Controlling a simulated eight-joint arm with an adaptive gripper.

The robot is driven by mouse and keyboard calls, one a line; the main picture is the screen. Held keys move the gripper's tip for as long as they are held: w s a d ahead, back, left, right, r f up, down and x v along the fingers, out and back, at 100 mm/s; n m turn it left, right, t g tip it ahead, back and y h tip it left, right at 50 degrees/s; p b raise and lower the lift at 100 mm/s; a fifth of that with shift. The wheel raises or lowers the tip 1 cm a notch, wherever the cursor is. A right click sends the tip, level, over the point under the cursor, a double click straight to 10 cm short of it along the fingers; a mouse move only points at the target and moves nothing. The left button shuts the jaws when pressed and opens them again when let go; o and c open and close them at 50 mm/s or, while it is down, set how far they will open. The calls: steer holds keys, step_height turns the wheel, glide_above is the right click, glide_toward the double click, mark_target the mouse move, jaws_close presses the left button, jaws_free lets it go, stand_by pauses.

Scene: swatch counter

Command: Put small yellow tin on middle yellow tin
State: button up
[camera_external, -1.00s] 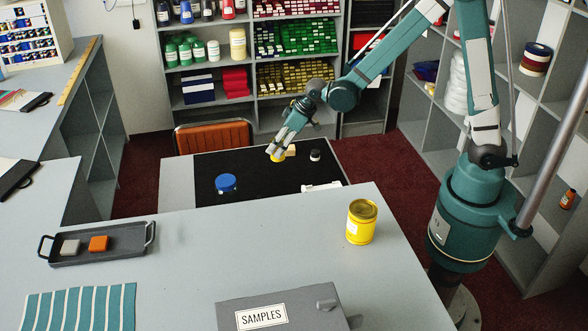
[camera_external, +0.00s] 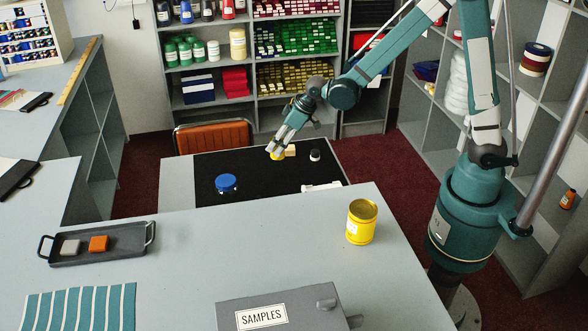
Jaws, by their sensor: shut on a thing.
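My gripper (camera_external: 275,150) is at the black mat, low over it, shut on a small yellow tin (camera_external: 277,156). The fingers hide part of this tin, and I cannot tell whether it touches the mat. A larger yellow tin (camera_external: 361,224) with a pale label stands upright on the grey counter, nearer the camera and to the right. No other yellow tin shows clearly on the counter or mat.
On the black mat (camera_external: 245,165) are a blue tin (camera_external: 226,183), a pale block (camera_external: 290,150), a small black-and-white jar (camera_external: 315,155) and a white item (camera_external: 322,186). A tray (camera_external: 100,257) and a SAMPLES box (camera_external: 270,305) stand on the counter (camera_external: 220,240).

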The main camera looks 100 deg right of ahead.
steer(key=shift+r, duration=0.1)
steer(key=a+r+n+y+p, duration=0.1)
steer(key=a+r+n+p, duration=0.3)
steer(key=a, duration=0.6)
steer(key=s+a+r+y+p, duration=0.1)
steer(key=a+r, duration=0.5)
steer(key=a, duration=0.3)
steer(key=a+r+n+y+p, duration=0.1)
steer(key=a+r+n+p, duration=0.15)
steer(key=a+r, duration=0.55)
steer(key=s+a+r+n+y+p, duration=0.1)
steer(key=s+a+r+n+p, duration=0.1)
steer(key=a, duration=0.6)
steer(key=s+a+r+n+y+p, duration=0.1)
steer(key=s+a+r+n+p, duration=0.1)
steer(key=s+a+r, duration=0.3)
steer(key=s+a+r+n+g+y+p, duration=0.1)
steer(key=s+a, duration=0.5)
steer(key=a, duration=0.7)
step_height(320, 180, up, 2)
steer(key=n+p, duration=0.1)
steer(key=p, duration=0.2)
steer(key=shift+s+a+r+n, duration=0.2)
steer(key=shift+s+a+n, duration=0.05)
steer(key=shift+n, duration=0.1)
steer(key=shift+f, duration=0.1)
step_height(320, 180, down, 6)
steer(key=shift+f, duration=0.15)
